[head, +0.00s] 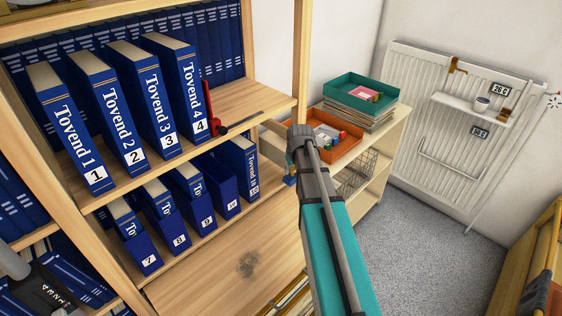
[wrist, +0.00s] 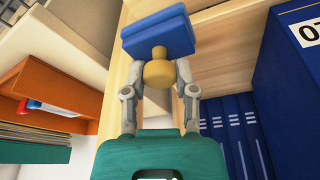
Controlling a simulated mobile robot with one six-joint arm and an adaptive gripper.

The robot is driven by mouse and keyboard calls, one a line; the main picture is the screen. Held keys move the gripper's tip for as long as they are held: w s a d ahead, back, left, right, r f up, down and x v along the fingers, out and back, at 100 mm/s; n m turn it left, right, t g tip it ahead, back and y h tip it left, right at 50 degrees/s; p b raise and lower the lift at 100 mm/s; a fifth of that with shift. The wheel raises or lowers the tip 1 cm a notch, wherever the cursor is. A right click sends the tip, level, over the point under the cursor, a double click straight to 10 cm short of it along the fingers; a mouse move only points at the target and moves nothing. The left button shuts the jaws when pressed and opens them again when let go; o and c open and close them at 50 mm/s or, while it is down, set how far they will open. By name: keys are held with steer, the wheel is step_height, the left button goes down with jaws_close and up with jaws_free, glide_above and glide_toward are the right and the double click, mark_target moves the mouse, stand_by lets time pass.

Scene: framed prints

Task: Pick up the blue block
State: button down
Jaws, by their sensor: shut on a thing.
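The blue block (wrist: 158,34) shows at the top of the wrist view, slightly tilted, with a seam along its face. In the head view only a small bit of the blue block (head: 289,180) shows beside my arm, which hides most of the gripper.
A wooden bookcase (head: 276,105) with blue numbered binders (head: 178,90) stands close on the left. A low shelf unit (head: 385,145) to the right holds an orange tray (head: 345,146) and a teal tray (head: 384,104). A radiator (head: 430,75) is on the wall. The carpet (head: 420,225) is clear.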

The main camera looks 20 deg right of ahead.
steer(key=s+d, duration=0.3)
steer(key=s, duration=0.5)
steer(key=shift+s+d, duration=0.15)
steer(key=shift+d, duration=0.1)
steer(key=c, duration=1)
jaws_free()
jaws_close()
steer(key=shift+s, duration=0.15)
